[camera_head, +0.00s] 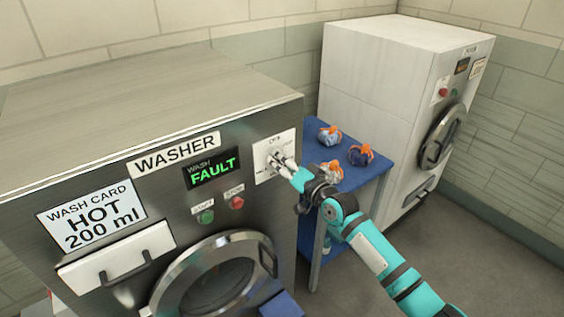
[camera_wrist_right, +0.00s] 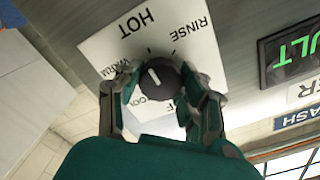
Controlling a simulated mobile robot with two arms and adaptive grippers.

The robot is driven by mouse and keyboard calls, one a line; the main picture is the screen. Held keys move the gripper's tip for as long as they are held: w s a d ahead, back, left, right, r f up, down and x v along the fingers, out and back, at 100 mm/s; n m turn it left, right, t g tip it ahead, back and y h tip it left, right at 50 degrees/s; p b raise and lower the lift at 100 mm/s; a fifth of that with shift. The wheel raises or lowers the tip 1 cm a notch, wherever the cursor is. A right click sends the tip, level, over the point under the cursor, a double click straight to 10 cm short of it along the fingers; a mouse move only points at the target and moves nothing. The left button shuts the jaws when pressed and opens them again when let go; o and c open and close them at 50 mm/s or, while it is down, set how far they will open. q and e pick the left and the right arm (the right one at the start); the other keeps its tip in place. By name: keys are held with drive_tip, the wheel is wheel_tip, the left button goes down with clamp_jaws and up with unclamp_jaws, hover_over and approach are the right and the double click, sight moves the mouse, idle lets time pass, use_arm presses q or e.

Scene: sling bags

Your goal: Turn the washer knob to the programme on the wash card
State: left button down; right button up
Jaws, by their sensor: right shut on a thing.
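The washer (camera_head: 140,110) stands at the left in the head view. Its wash card (camera_head: 90,215) reads "HOT 200 ml". Its display (camera_head: 212,168) shows "WASH FAULT" in green. My right gripper (camera_head: 278,160) reaches the dial plate (camera_head: 262,170) and largely hides the knob there. In the right wrist view, the right gripper (camera_wrist_right: 160,95) has its fingers on both sides of the dark round knob (camera_wrist_right: 155,78), shut on it. The knob's white mark lies roughly towards the HOT label (camera_wrist_right: 137,22). RINSE and WARM labels flank it; a lower label is partly hidden. My left gripper is not in view.
Green (camera_head: 206,217) and red (camera_head: 237,202) buttons, a drawer (camera_head: 118,258) and a round door (camera_head: 215,280) are on the washer's front. A blue table (camera_head: 350,183) holds bundles with orange parts. A white machine (camera_head: 385,85) stands behind it.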

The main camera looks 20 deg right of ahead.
drive_tip(key=shift+f, duration=0.2)
idle(0.3)
drive_tip(key=o, duration=1.2)
drive_tip(key=shift+r, duration=0.1)
drive_tip(key=shift+c, duration=0.2)
drive_tip(key=v, duration=1.2)
